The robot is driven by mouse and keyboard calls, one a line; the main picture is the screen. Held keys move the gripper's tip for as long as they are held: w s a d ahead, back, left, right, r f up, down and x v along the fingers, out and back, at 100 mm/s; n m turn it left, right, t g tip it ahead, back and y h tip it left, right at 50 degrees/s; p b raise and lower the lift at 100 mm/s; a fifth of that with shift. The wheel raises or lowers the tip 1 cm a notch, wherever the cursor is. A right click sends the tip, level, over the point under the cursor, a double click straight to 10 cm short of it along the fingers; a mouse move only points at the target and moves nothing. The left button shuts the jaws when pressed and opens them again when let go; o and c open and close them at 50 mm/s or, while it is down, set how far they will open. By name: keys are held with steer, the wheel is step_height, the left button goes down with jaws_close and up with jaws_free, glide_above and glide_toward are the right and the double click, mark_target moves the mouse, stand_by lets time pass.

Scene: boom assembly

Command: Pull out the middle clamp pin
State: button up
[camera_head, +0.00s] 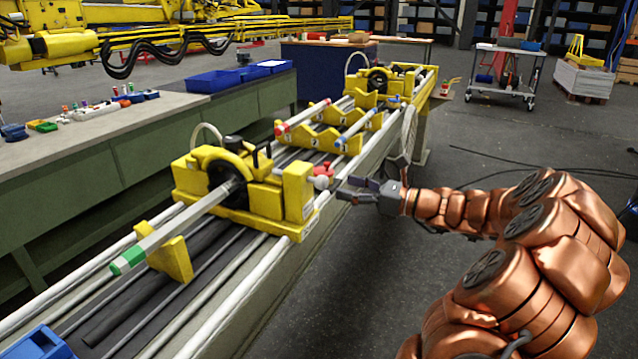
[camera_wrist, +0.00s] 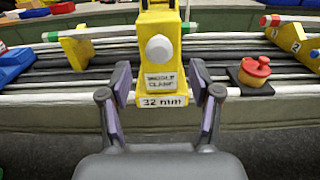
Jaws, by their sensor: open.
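The yellow middle clamp (camera_head: 245,190) stands on the rails of the long bench in the head view. Its pin shows as a round white knob (camera_head: 321,182) on the side facing my arm. In the wrist view the knob (camera_wrist: 158,48) sits on the yellow clamp block, above labels reading "MIDDLE CLAMP" and "32 mm" (camera_wrist: 164,101). My gripper (camera_wrist: 163,80) is open and empty. Its fingers stand either side of the labelled block in the picture, with the knob above and between the fingertips. In the head view my gripper (camera_head: 356,189) is just right of the knob, apart from it.
A red knobbed part on a dark base (camera_wrist: 252,72) sits on the bench right of the clamp. A green-tipped rod (camera_head: 150,250) passes into the clamp. Yellow numbered V-supports (camera_head: 310,137) stand farther along.

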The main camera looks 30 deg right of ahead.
mark_target(327, 182)
steer(key=p+x, duration=0.1)
steer(key=x, duration=0.6)
steer(key=shift+w+a, duration=0.2)
jaws_close()
stand_by(0.4)
